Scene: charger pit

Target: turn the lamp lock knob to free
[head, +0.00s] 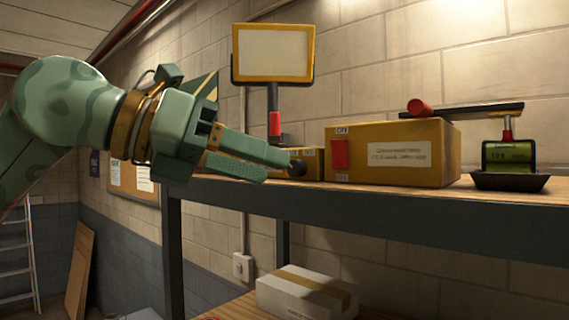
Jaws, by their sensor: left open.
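The lamp (273,54) stands on the shelf, with a yellow-framed pale panel on a dark post. A red grip (275,124) sits low on the post, above a small yellow base box (313,160). A dark round knob (298,168) shows at the front of that base, just right of my fingertips. I cannot read its setting. My left gripper (275,165) is open, its fingers pointing right toward the knob. Whether they touch it I cannot tell. The fingers hide part of the base. My right gripper is out of view.
A yellow box (390,152) with a red switch and a label stands right of the lamp. Further right is a green-faced device (508,156) with a red-handled lever (470,109). The shelf's dark front edge (400,229) runs below. A white carton (303,292) sits underneath.

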